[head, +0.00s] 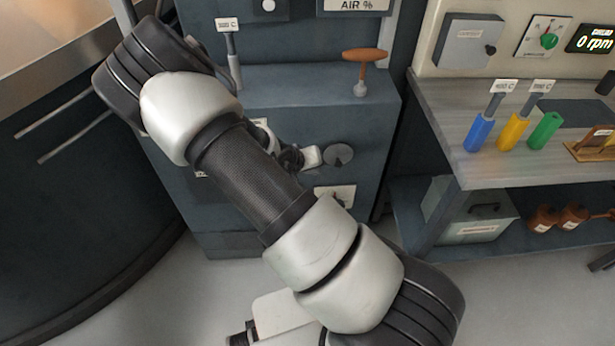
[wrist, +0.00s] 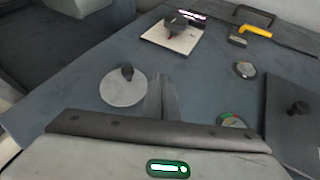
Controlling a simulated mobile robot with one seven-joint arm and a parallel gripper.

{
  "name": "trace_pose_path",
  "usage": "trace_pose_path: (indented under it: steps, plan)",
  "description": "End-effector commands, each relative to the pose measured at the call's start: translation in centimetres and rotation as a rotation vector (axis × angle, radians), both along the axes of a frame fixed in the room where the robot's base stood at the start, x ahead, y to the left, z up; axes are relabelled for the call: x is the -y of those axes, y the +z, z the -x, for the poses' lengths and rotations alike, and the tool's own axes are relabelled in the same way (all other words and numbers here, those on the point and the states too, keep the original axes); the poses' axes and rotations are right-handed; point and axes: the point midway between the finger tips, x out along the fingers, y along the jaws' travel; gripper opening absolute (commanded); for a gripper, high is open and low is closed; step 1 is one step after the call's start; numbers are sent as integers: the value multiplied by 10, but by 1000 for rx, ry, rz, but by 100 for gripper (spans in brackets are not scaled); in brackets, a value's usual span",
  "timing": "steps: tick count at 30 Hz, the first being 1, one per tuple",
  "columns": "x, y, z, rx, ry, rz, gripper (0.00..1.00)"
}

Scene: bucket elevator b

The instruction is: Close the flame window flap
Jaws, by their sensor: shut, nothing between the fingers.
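A round grey disc (wrist: 112,92) with a small dark knob lies on the dark blue cabinet face in the wrist view. It looks like the flame window flap, and it also shows in the head view (head: 338,154), to the right of my gripper (head: 312,157). In the wrist view my gripper (wrist: 161,88) is shut and empty, its fingertips just right of the disc. I cannot tell whether they touch it. A small round fitting with green and red (wrist: 232,120) is partly hidden behind my gripper body. I cannot tell whether it is the window.
A white plate with a dark knob (wrist: 170,37), a yellow handle (wrist: 255,31) and a hexagonal fitting (wrist: 245,69) are on the cabinet. An orange-brown T-handle (head: 364,56) stands on top. A workbench (head: 440,95) with coloured tool handles is at right. My arm hides part of the cabinet.

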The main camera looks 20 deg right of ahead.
Motion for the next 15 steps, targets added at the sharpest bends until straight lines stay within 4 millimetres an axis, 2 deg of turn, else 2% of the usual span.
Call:
trace_pose_path:
  steps: [1,6,15]
  plan:
    - [8,-9,-2,3,-3,-1,0]
    - [28,-3,2,2,-2,-3,0]
    - [40,3,3,0,2,0,0]
